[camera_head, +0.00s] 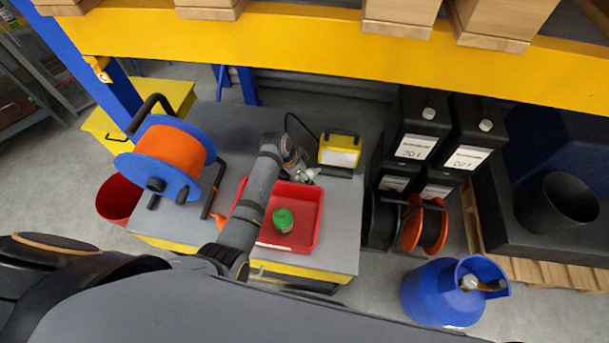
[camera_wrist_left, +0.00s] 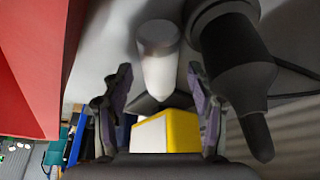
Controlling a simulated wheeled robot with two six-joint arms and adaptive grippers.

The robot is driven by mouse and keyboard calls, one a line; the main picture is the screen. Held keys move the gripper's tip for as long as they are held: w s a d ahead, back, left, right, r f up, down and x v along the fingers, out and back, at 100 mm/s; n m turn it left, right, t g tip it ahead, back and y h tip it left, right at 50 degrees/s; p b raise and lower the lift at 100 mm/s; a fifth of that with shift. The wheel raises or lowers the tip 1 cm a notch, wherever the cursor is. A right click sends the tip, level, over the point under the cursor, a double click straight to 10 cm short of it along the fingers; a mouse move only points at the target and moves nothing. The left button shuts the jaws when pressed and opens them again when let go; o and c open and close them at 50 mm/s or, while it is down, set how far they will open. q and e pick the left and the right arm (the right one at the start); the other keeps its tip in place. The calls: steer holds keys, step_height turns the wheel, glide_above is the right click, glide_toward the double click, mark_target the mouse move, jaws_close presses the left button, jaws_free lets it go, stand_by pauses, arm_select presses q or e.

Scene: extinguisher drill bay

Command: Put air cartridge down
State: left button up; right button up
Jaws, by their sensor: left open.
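A small pale cylinder with a greyish-white end, apparently the air cartridge (camera_wrist_left: 158,65), shows between and just beyond my left fingers in the left wrist view. A small whitish piece of it also seems to show in the head view (camera_head: 309,175), beside the red tray's back edge. My left gripper (camera_wrist_left: 160,98) is open around the line of the cylinder, with gaps visible on both sides. In the head view my left gripper (camera_head: 295,163) is over the grey bench top (camera_head: 341,220), partly hidden by my arm. Contact between cylinder and bench cannot be told. My right gripper is out of view.
A red tray (camera_head: 318,210) holds a green-topped can (camera_head: 283,220). A black tapered part (camera_wrist_left: 235,60) lies close beside the cylinder. A yellow work lamp (camera_head: 339,150) stands behind my gripper. An orange cable reel (camera_head: 172,150) is at left. The bench's right side is bare.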

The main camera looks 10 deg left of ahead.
arm_select(q)
jaws_close()
stand_by(0.3)
step_height(320, 180, up, 10)
steer(key=shift+b, duration=0.45)
